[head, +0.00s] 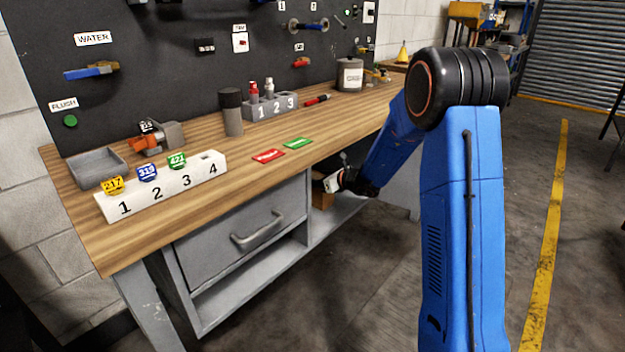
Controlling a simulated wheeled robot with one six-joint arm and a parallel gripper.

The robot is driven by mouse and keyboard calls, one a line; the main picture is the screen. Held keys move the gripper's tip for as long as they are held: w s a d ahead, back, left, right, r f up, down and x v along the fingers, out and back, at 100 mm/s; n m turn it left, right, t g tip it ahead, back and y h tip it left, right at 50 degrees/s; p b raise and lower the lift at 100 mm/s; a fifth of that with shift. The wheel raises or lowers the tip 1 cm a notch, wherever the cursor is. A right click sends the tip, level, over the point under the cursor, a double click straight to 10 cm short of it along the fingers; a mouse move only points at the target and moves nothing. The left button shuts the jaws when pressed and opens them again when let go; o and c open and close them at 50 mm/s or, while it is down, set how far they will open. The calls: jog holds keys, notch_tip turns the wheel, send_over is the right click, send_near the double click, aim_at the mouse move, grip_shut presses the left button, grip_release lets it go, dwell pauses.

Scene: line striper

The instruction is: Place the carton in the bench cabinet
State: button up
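The bench cabinet (325,222) is the grey open compartment under the wooden worktop, to the right of the drawer. A small brown carton (322,199) shows inside the opening, near its left side; part of it is hidden behind my gripper. My gripper (336,183) reaches into the front of the opening from the right, right at the carton. A pale piece shows at its tip. The fingers are too small and dark to tell whether they are open or shut, or whether they hold the carton.
The worktop edge (230,195) runs just above my gripper. A closed drawer (245,235) with a handle is left of the opening. A red tag (268,156) and a green tag (298,143) lie on the worktop. The floor in front (330,300) is clear.

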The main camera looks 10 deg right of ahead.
jog(key=shift+f, duration=0.1)
jog(key=o, duration=1.5)
jog(key=v, duration=1.2)
